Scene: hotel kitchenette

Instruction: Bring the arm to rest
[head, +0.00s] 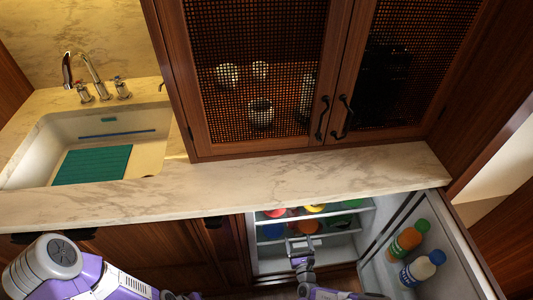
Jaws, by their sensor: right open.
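My right gripper (300,246) is in front of the open mini fridge (262,268), below the counter edge. Its two fingers are apart and I see nothing held between them. My right arm comes up from the bottom of the head view. A purple and white part of my left arm shows at the lower left, but its gripper does not show.
The fridge door (452,255) stands open at the right, with an orange bottle (407,241) and a white bottle (421,269) in it. Colourful items lie on the fridge shelf (352,208). The marble counter (300,182) is clear beside the sink (40,155). Mesh cabinet doors (262,70) are shut above.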

